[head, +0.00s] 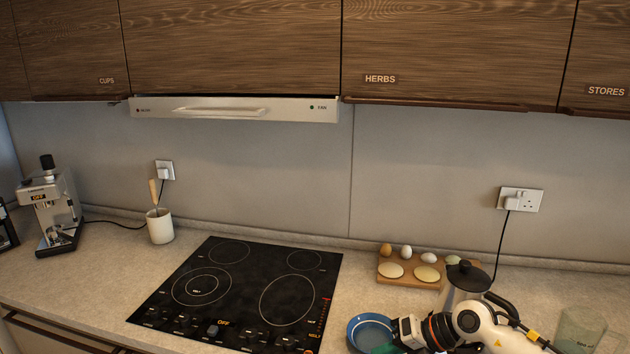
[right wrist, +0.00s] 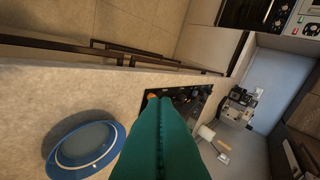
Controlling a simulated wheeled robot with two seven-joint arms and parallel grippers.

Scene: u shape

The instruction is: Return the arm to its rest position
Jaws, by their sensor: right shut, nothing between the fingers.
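My right arm comes in at the bottom right of the head view, low over the counter. Its teal gripper (head: 386,348) is only partly in the frame, in front of the blue bowl (head: 357,322). In the right wrist view the two teal fingers (right wrist: 163,101) lie together with nothing between them. My left arm and gripper are not in view.
A metal pot with a black lid (head: 466,277) stands right behind my right arm. A glass jug (head: 578,331) is to its right. A wooden egg board (head: 384,279) lies behind the bowl. The black hob (head: 240,290) is clear. A utensil pot (head: 160,227) and coffee machine (head: 50,205) stand left.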

